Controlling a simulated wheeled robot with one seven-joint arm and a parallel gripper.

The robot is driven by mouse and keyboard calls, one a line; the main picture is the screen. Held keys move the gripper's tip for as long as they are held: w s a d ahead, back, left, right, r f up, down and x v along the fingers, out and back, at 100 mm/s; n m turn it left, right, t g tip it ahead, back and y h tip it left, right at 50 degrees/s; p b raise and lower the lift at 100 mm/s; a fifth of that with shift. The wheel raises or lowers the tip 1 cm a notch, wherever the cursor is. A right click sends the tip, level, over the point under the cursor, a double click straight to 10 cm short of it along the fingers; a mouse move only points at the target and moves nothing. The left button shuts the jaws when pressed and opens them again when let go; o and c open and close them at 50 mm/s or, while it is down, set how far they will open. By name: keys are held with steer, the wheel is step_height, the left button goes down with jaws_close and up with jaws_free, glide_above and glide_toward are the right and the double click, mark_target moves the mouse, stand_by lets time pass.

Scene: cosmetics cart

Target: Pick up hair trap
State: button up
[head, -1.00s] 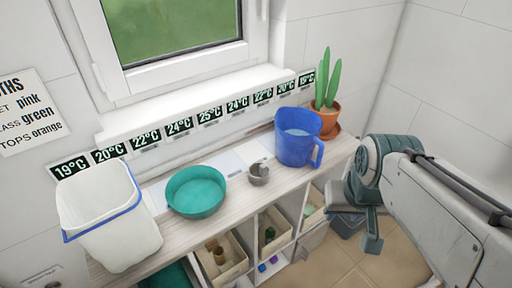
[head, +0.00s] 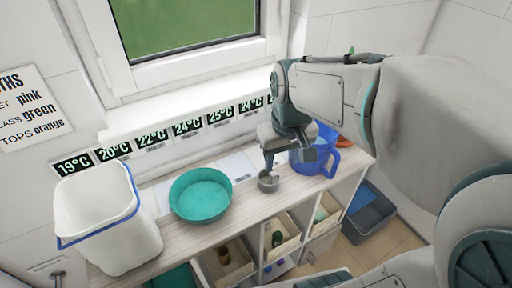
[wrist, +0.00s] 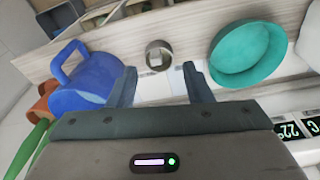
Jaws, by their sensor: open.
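The hair trap looks to be the small grey metal cup (head: 268,181) on the wooden shelf top, between the teal bowl and the blue jug. It also shows in the wrist view (wrist: 158,55), upright and apart from my fingers, roughly centred beyond the gap between them. My gripper (head: 269,163) is just above it in the head view, pointing down, and hides part of its upper side. In the wrist view my gripper (wrist: 158,84) is open, with two dark fingers spread and nothing between them.
A teal bowl (head: 201,195) stands left of the cup, and a blue jug (head: 318,157) stands close on its right. A white bucket (head: 105,220) is at the far left. The window wall with temperature strips (head: 188,128) runs behind. Below are open compartments and a grey bin (head: 368,215).

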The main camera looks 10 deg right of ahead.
steer(key=n+g, duration=0.2)
glide_above(272, 173)
steer(key=f, duration=0.4)
steer(key=f+p, duration=0.1)
steer(key=f, duration=0.8)
steer(key=shift+w+d+f+p, duration=0.1)
steer(key=shift+w+p, duration=0.15)
steer(key=shift+p, duration=0.1)
steer(key=shift+f, duration=0.7)
jaws_close()
